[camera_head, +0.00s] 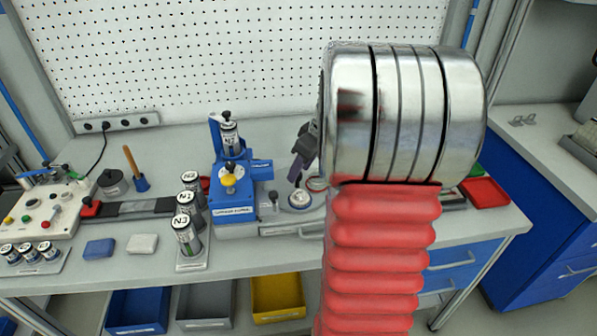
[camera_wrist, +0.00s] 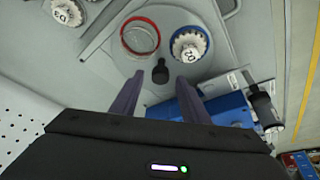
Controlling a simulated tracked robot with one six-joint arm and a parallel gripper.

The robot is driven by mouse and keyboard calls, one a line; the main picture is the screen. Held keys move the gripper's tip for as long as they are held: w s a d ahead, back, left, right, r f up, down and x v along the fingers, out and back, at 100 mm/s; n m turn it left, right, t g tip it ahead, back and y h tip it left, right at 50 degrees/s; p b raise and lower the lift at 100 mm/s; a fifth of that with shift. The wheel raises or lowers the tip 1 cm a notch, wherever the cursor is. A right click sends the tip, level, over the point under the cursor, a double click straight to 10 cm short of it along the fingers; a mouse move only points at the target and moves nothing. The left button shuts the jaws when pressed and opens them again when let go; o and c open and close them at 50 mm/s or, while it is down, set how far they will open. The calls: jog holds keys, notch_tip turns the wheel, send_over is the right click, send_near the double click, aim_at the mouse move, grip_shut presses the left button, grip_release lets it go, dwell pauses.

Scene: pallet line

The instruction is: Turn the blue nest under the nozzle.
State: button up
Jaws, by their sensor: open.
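In the wrist view the blue nest (camera_wrist: 175,48) is a blue ring holding a white, ridged round part with a marked top. The red nest (camera_wrist: 140,22) beside it is a ring with a see-through or empty middle. Both sit on a grey round plate (camera_wrist: 165,14). A black knobbed peg (camera_wrist: 160,70) stands near them. My gripper (camera_wrist: 160,79) is open, its two purple fingers either side of the peg, with no clear contact. In the head view my gripper (camera_head: 296,178) is over the plate area, partly behind my arm. The nozzle cannot be made out.
The blue machine (camera_head: 235,190) with a yellow knob and an upright canister (camera_head: 229,138) stands left of my gripper. Labelled canisters (camera_head: 186,238) stand in a rack further left. A red tray (camera_head: 484,192) lies at the bench's right end. A pegboard (camera_head: 220,60) closes the back.

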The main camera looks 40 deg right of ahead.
jog(key=shift+x, duration=0.9)
grip_shut()
jog(key=shift+a, duration=0.1)
